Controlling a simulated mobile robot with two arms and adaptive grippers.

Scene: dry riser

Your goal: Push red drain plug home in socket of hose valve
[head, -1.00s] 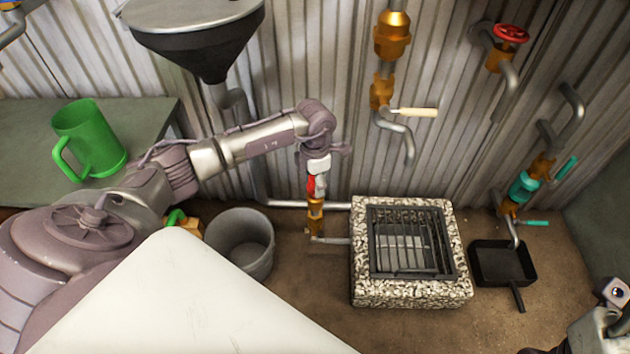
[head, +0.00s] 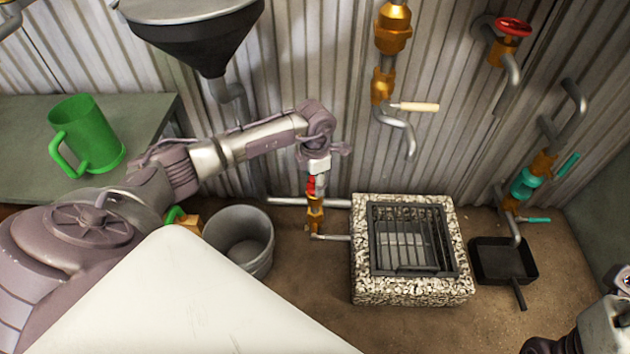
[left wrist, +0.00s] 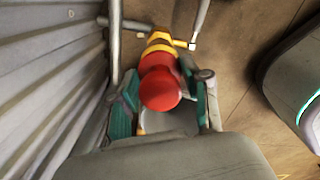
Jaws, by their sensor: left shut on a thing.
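The red drain plug (left wrist: 161,90) shows a round red end between the two teal-padded fingers of my left gripper (left wrist: 165,105) in the left wrist view. In the head view my left gripper (head: 314,182) is shut on the plug, at the top of the upright brass hose valve (head: 315,212). The plug is in line with the valve (left wrist: 160,42) and appears to meet its end. How deep it sits in the socket is hidden. My right gripper (head: 603,325) shows only partly at the lower right corner; its fingers cannot be made out.
A stone-rimmed drain with a grate (head: 362,285) stands right of the valve, and a grey bucket (head: 240,262) left of it. A black pan (head: 503,262) lies further right. The corrugated wall (head: 300,100) is close behind the valve.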

